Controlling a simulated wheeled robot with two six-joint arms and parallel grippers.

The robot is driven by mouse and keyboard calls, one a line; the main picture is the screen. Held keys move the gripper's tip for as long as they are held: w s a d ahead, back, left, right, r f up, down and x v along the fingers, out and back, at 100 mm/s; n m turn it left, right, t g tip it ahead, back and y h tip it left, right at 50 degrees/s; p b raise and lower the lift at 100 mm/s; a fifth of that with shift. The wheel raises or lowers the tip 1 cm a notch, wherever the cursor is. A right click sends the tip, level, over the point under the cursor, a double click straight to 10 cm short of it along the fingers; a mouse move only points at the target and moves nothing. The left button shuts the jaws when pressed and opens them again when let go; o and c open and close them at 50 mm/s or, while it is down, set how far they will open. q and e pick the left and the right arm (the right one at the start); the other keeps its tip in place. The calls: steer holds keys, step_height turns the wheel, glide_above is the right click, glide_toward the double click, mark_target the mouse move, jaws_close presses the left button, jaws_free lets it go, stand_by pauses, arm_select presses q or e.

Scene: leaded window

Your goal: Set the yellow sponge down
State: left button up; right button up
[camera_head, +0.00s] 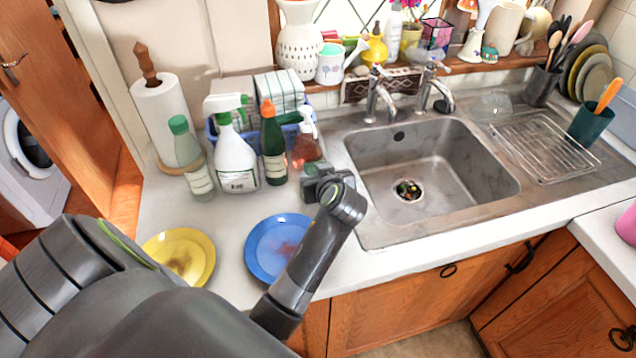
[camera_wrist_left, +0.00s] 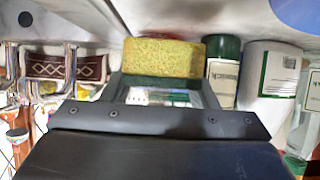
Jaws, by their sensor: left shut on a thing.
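The yellow sponge (camera_wrist_left: 162,55), with a dark green scouring layer along one side, shows in the left wrist view at the tips of my left gripper (camera_wrist_left: 163,80). My left gripper is shut on it. In the head view my left gripper (camera_head: 318,172) is over the counter, between the bottles and the left edge of the sink. The sponge is hidden there behind the gripper and wrist. I cannot tell whether the sponge touches the counter. My right gripper is not in view.
Several bottles, including a white spray bottle (camera_head: 236,155) and a dark green bottle (camera_head: 272,150), stand left of the gripper. A blue plate (camera_head: 262,236) and a yellow plate (camera_head: 200,250) lie nearer the front. The steel sink (camera_head: 450,165) is at the right.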

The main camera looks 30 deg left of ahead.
arm_select(q)
step_height(320, 180, down, 3)
steer(key=shift+r, duration=0.2)
steer(key=shift+f, duration=0.3)
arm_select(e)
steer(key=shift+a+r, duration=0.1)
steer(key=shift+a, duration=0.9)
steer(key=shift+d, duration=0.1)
arm_select(q)
steer(key=shift+f, duration=0.2)
steer(key=o, duration=0.9)
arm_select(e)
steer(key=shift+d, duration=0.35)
arm_select(q)
steer(key=shift+r, duration=0.2)
